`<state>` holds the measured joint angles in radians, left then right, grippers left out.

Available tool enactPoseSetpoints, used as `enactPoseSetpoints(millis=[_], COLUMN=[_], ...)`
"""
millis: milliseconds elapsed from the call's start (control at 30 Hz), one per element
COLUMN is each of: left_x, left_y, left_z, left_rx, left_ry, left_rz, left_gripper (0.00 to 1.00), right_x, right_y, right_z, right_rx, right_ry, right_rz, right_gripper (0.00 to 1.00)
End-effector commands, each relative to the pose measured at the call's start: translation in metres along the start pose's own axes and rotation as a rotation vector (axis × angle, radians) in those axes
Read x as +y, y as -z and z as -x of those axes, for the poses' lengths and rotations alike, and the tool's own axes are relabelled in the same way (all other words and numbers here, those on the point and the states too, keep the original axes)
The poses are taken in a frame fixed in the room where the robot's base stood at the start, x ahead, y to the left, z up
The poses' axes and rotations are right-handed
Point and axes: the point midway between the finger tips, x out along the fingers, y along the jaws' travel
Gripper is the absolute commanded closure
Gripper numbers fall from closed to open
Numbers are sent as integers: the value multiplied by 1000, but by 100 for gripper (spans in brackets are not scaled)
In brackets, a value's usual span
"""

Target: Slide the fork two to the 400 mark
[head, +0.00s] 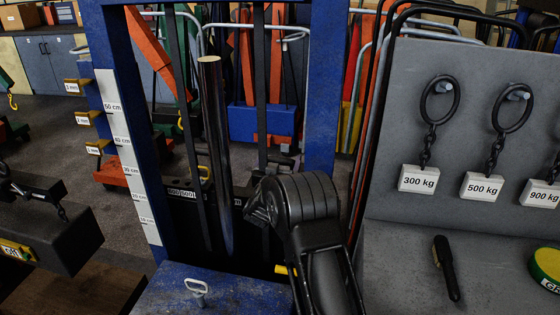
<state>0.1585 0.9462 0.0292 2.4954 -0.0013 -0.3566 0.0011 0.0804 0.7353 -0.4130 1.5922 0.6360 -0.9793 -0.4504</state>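The blue mast frame (325,90) of the jack stands at the centre, with a dark carriage (184,212) low between its posts. The carriage bears a small white label, too small to read surely. I cannot pick out fork two or a 400 mark; the carriage's lower part is in shadow and partly behind my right arm. My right gripper (256,210) is in front of the carriage's right side, right of the shiny vertical cylinder (214,140). Its fingers are dark and mostly hidden, so open or shut does not show. My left gripper is not in view.
A white height scale (126,150) is on the left post. A grey board (480,130) with 300, 500 and 900 kg tags hangs at right, above a shelf with a brush (446,267) and a green-yellow tin (548,266). A dark block (70,235) is at left.

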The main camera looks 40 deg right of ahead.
Motion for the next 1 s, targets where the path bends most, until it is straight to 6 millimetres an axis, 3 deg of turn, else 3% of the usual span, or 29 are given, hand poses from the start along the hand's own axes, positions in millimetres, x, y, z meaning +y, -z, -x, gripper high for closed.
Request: enactPoseSetpoints(millis=[900,1000], left_x=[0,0], left_y=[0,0], left_z=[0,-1], left_rx=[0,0], left_ry=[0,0], left_rz=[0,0], left_gripper=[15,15], right_x=[0,-1], right_y=[0,0], right_z=[0,0], right_rx=[0,0], right_ry=[0,1], right_rz=[0,-1], right_gripper=[83,86])
